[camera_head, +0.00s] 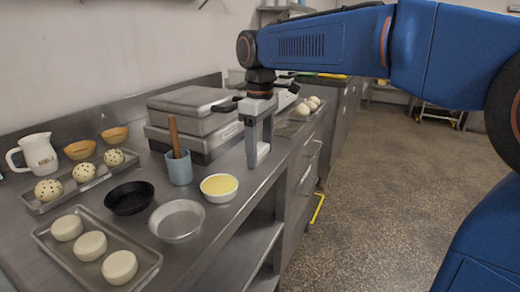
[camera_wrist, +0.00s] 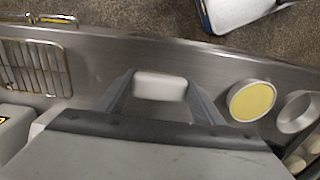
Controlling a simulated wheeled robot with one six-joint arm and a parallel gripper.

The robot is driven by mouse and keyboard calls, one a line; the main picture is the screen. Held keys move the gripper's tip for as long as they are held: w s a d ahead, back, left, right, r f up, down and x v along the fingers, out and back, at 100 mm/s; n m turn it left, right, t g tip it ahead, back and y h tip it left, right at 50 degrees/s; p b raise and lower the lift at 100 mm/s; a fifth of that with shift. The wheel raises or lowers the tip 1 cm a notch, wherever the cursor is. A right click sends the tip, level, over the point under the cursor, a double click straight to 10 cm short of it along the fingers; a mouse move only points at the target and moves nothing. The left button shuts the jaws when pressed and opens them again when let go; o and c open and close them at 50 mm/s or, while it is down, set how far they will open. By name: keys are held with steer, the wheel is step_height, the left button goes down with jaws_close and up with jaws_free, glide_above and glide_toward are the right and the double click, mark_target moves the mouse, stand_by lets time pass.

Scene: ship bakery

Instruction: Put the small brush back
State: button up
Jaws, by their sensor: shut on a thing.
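My gripper (camera_head: 258,142) points down above the steel counter, right of the blue cup. In the wrist view, its fingers (camera_wrist: 160,92) are shut on a pale, rounded block (camera_wrist: 160,86). I cannot tell whether this is the small brush; most of it is hidden by the gripper. A blue cup (camera_head: 180,170) stands upright on the counter. A wooden handle (camera_head: 174,138) sticks up from it, with its lower end hidden inside. A white bowl of yellow liquid (camera_head: 219,186) stands right of the cup, and its yellow surface (camera_wrist: 252,101) shows in the wrist view.
A metal press (camera_head: 188,112) stands behind the cup. A black pan (camera_head: 129,198), an empty metal pan (camera_head: 177,220) and a tray (camera_head: 148,258) with dough rounds are at the front left. A wire rack (camera_wrist: 35,66) shows in the wrist view. The counter's front edge is close to my gripper.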

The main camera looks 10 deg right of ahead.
mark_target(260, 148)
steer(key=shift+f, duration=0.1)
steer(key=o, duration=1)
steer(key=shift+o, duration=0.2)
step_height(260, 148, up, 12)
steer(key=s+d+f+m+t, duration=0.2)
steer(key=s+d+f+m, duration=0.3)
steer(key=s+d+f, duration=0.6)
steer(key=s+d+f+m+t, duration=0.2)
steer(key=s+d+f+m, duration=0.4)
steer(key=s+d+f, duration=0.4)
steer(key=s+f, duration=0.3)
steer(key=f, duration=0.3)
steer(key=shift+s+d+f+t, duration=0.2)
steer(key=shift+d+f+t, duration=0.05)
steer(key=shift+d+t, duration=0.15)
